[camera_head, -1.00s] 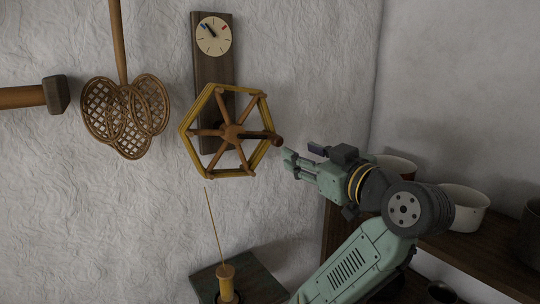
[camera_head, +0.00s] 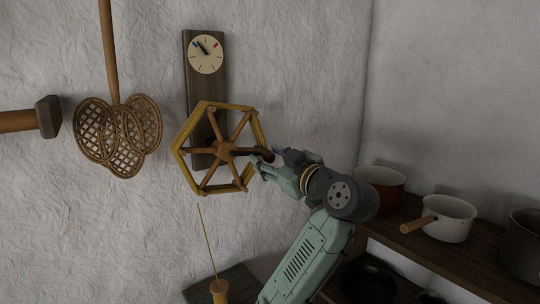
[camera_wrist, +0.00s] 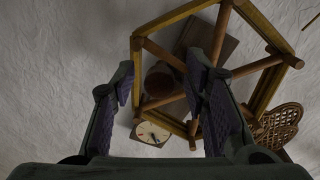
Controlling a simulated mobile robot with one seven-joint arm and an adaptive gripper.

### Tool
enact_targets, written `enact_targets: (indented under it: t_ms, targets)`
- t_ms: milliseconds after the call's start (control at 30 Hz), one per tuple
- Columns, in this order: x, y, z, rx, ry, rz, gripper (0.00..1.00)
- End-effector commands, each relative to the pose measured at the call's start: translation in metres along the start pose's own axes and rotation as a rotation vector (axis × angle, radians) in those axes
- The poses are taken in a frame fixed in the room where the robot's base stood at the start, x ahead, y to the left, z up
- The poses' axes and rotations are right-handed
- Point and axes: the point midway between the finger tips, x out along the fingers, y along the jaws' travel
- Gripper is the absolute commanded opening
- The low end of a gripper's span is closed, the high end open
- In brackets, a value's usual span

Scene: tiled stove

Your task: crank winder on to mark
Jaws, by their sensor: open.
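The winder (camera_head: 207,105) is a six-sided yellow-brown wooden wheel with spokes, mounted on a dark board (camera_head: 194,88) on the wall. Its crank knob (camera_head: 268,156) is dark reddish brown and sticks out at the right side. Above is a round dial (camera_head: 206,63) with a blue mark and a red mark; its black hand points up-left, close to the blue mark. My gripper (camera_head: 269,161) is open at the knob. In the wrist view the round knob (camera_wrist: 160,76) shows between the spread fingers (camera_wrist: 163,95), with no clear contact. The dial also shows there (camera_wrist: 150,134).
A yellow spool (camera_head: 219,290) with a thread rising toward the winder stands below on a dark surface. A shelf (camera_head: 460,262) at the right holds pots, including a white one (camera_head: 450,219).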

Motion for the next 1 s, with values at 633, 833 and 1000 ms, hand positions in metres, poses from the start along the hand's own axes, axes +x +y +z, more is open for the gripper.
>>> enact_targets:
  t_ms: [633, 833, 1000]
  targets:
    - [0.0011, 0.0, 0.0003, 0.0, 0.0, 0.0, 0.17]
    - [0.0011, -0.0001, 0.0003, 0.0, 0.0, 0.0, 0.03]
    - [0.0011, -0.0001, 0.0002, 0.0, 0.0, 0.0, 0.0]
